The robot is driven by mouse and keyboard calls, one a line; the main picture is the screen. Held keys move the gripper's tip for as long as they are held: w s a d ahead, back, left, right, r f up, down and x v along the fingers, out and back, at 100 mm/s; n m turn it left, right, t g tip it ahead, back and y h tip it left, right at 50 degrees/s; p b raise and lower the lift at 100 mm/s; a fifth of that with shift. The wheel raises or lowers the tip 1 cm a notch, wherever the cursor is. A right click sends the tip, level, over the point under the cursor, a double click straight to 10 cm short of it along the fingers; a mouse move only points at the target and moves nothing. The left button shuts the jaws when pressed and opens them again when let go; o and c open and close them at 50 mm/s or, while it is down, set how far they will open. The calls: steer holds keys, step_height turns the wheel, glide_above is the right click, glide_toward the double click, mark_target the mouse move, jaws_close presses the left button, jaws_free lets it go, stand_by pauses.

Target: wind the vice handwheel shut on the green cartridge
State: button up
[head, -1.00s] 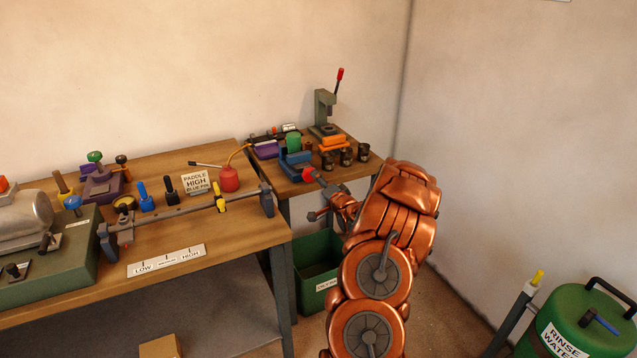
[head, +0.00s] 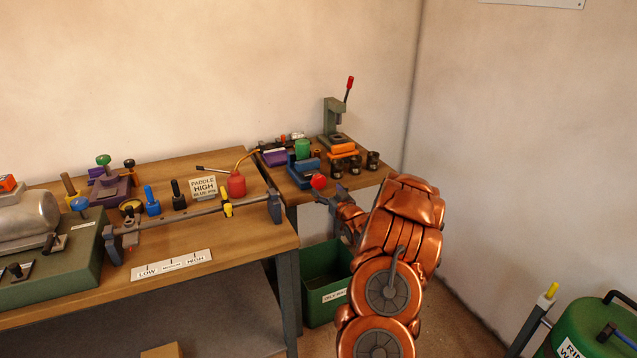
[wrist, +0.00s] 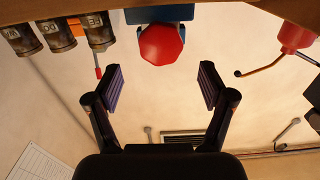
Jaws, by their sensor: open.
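The blue vice (head: 302,171) stands at the front of the far bench in the head view. Its red handwheel (head: 319,181) faces me. The green cartridge (head: 303,148) stands upright at the vice; whether the jaws touch it I cannot tell. My gripper (head: 327,198) is just below and in front of the handwheel. In the wrist view, which looks upside down, my gripper (wrist: 160,72) is open and empty. The red handwheel (wrist: 161,45) lies beyond the fingertips, roughly centred between them, apart from both fingers. The cartridge is hidden there.
Dark cups (head: 355,164) and an orange block (head: 344,149) stand right of the vice, before a lever press (head: 336,115). A red oil can (head: 236,184) is on the near bench. A green bin (head: 325,285) is below. Open air surrounds my fingers.

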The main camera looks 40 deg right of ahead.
mark_target(320, 183)
steer(key=shift+p+x, duration=0.8)
steer(key=shift+x, duration=2.6)
steer(key=shift+c, duration=0.3)
steer(key=c, duration=1.1)
steer(key=shift+m+b, duration=0.5)
steer(key=shift+m, duration=0.3)
steer(key=o, duration=1.2)
steer(key=shift+c, duration=0.2)
